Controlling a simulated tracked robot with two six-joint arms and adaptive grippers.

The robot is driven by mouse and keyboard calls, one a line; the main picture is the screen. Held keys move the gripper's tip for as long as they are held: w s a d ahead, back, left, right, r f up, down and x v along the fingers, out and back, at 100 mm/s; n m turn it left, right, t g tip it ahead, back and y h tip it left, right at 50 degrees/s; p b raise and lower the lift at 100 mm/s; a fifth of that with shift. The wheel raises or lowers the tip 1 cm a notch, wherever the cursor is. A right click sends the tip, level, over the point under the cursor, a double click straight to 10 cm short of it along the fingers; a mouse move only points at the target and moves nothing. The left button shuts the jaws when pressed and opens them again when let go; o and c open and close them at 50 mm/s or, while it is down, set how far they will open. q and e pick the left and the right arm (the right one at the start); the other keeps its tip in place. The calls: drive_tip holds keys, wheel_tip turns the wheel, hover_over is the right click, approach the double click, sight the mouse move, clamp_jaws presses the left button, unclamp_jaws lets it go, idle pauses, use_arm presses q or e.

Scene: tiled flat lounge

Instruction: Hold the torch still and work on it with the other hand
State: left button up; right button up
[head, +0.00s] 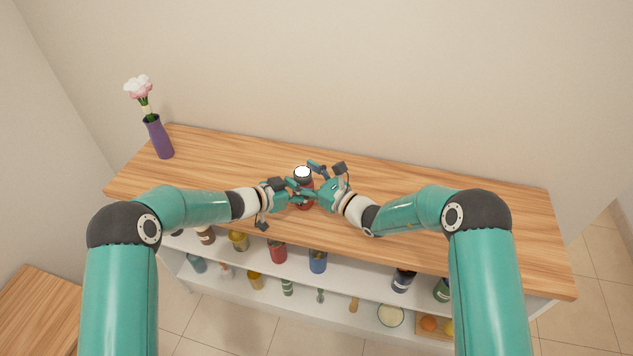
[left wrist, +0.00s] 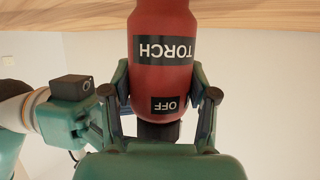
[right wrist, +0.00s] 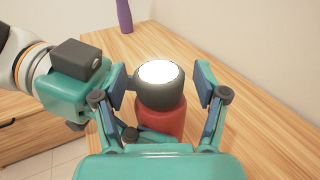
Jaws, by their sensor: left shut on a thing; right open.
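My left gripper (left wrist: 162,88) is shut on the torch, a finger on each side. My right gripper (right wrist: 161,84) is open, its fingers on either side of the dark head (right wrist: 158,95), with a visible gap on the right. The right wrist view shows the white lens (right wrist: 159,71) clearly.
A purple vase (head: 158,138) with pink and white flowers stands at the counter's left end. The wooden counter top (head: 470,218) is otherwise clear. Shelves below hold several jars and a board with fruit (head: 429,323). A wall runs behind.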

drive_tip(key=v, duration=1.1)
drive_tip(key=shift+s+d, duration=0.15)
drive_tip(key=shift+d, duration=0.15)
use_arm(q)
drive_tip(key=o, duration=1.4)
drive_tip(key=shift+c, duration=0.2)
